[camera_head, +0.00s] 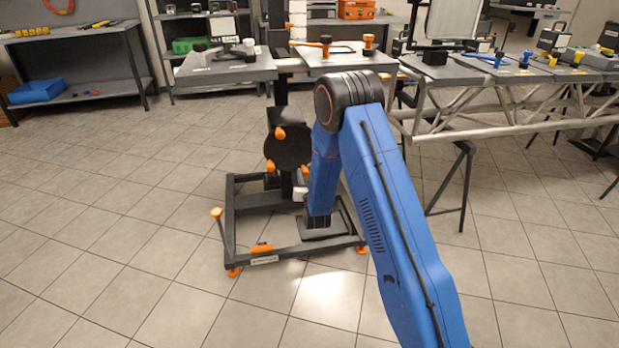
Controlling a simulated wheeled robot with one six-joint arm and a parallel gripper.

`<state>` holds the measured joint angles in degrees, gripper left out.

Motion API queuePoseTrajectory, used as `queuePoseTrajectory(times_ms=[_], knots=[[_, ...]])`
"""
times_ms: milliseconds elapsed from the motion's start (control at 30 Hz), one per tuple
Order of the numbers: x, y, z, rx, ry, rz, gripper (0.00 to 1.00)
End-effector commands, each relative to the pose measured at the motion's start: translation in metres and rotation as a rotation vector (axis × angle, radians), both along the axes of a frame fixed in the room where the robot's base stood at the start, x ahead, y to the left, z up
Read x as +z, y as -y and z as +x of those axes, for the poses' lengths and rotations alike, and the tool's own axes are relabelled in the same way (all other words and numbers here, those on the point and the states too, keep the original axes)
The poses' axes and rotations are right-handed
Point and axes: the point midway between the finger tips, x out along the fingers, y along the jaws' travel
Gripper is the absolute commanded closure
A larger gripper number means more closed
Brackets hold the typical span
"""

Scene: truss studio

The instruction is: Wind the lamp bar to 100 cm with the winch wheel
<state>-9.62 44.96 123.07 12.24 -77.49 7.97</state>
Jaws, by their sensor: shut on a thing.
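The winch wheel (287,150) is a black disc with orange knobs, low on the mast of a dark wheeled stand (231,222). I cannot make out the lamp bar or a height reading. My blue arm reaches down in front of the stand. My gripper (301,190) is mostly hidden behind my forearm, just below the wheel's lower right knob (305,172). It is shut at that knob; the contact itself is hidden.
Grey worktops (225,69) with clamps and tools stand behind the stand. A metal truss (500,125) on black trestles runs to the right. A blue tray (37,91) is on the left shelf. Tiled floor (120,230) is clear at left and front. An orange-tipped lever (217,213) rises from the base.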

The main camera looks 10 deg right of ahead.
Motion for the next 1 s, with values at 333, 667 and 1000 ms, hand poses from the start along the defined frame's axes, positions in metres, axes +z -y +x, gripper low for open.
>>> queuePoseTrajectory(times_ms=[333, 667, 1000], knots=[[-0.006, -0.038, 0.007, 0.01, 0.005, 0.329, 1.0], [-0.003, -0.071, 0.007, 0.009, 0.005, 0.644, 1.0], [0.009, -0.099, 0.007, 0.005, 0.006, 0.95, 1.0]])
